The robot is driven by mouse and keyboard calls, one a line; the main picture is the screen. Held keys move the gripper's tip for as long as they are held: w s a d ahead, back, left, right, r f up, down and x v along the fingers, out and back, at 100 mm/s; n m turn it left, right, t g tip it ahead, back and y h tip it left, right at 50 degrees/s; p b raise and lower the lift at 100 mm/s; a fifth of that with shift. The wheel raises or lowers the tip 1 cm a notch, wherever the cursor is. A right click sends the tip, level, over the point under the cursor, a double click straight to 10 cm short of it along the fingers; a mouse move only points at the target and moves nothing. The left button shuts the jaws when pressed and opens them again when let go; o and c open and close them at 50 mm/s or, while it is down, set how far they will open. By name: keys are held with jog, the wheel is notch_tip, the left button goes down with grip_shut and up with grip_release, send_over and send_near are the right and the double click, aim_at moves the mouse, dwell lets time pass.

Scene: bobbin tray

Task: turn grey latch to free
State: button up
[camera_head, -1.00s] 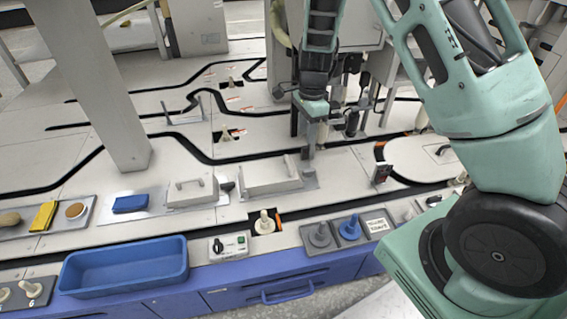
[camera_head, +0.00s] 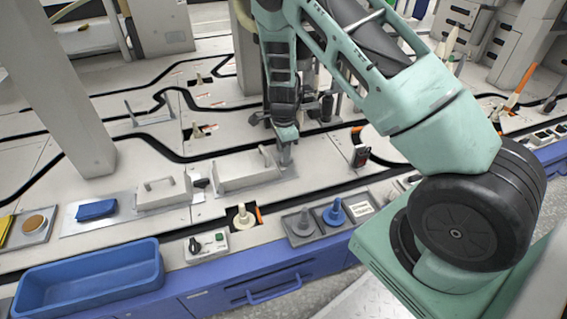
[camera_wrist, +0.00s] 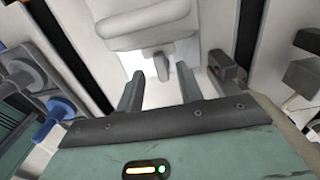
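The grey latch (camera_wrist: 161,66) shows in the wrist view as a small grey tab at the edge of a white cover (camera_wrist: 150,30). My gripper (camera_wrist: 159,72) is open, with one finger to each side of the tab and a gap on both sides. I cannot tell whether the fingers are down at the tab's height. In the head view my gripper (camera_head: 286,160) is at the right end of the long white cover (camera_head: 240,178), over its light base plate (camera_head: 287,175). The latch is not clear there, behind or below the fingers.
A smaller white cover (camera_head: 160,197) stands left of it. In front are a cream bobbin (camera_head: 243,217), a control box (camera_head: 207,246), grey and blue pegs (camera_head: 335,212) on trays and a blue bin (camera_head: 90,283). A dark red-marked post (camera_head: 361,156) stands right of my gripper.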

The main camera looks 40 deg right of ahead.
jog(key=shift+f+b, duration=0.5)
jog(key=shift+f, duration=1.25)
grip_shut()
